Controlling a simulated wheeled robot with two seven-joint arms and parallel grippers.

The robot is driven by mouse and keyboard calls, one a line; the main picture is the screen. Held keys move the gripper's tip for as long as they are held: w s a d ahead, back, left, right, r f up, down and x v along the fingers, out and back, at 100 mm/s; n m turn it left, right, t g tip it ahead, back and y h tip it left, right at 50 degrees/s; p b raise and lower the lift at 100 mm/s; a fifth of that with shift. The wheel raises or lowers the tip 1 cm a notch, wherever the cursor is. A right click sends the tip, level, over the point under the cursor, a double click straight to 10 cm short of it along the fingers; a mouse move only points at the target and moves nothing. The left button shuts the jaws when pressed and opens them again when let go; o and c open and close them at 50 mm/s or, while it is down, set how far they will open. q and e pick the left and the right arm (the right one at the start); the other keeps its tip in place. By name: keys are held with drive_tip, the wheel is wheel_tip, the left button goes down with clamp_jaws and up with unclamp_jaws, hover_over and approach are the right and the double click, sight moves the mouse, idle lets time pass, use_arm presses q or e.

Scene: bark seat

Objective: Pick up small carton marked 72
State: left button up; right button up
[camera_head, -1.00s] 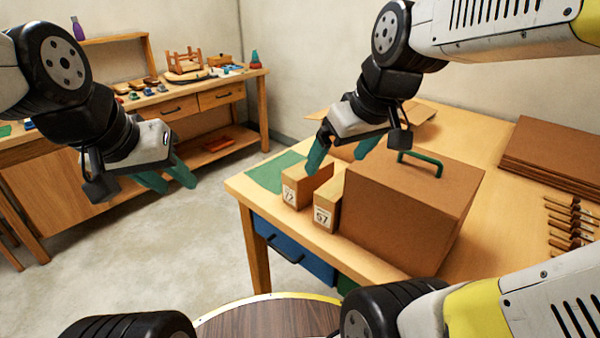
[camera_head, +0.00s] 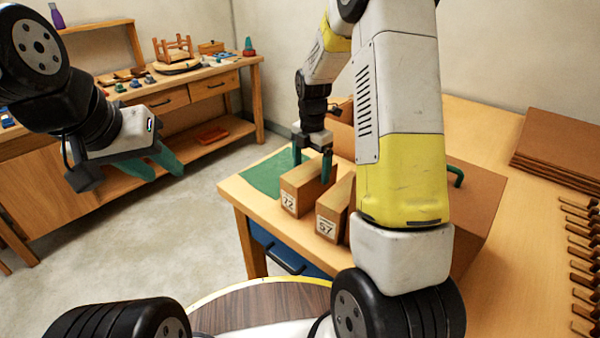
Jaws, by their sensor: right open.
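The small carton marked 72 (camera_head: 291,202) stands upright at the near left part of the light wooden table, its label facing me. My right gripper (camera_head: 312,167) points down over the carton's far end, its two green fingers apart. I cannot tell whether the fingers straddle the carton or touch it. My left gripper (camera_head: 156,164) is open and empty, off to the left above the floor, away from the carton.
A second small carton (camera_head: 328,222), its number reading like 97 or 57, stands close to the right. A large brown box (camera_head: 478,205) with a green handle is partly hidden by my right arm. A green mat (camera_head: 262,178) lies left. Brown boards (camera_head: 560,145) are stacked at right.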

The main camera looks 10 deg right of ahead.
drive_tip(key=f, duration=0.6)
drive_tip(key=shift+s+a+f, duration=0.1)
drive_tip(key=shift+s+a, duration=0.1)
drive_tip(key=shift+s, duration=0.15)
drive_tip(key=shift+c, duration=0.4)
drive_tip(key=c, duration=1.7)
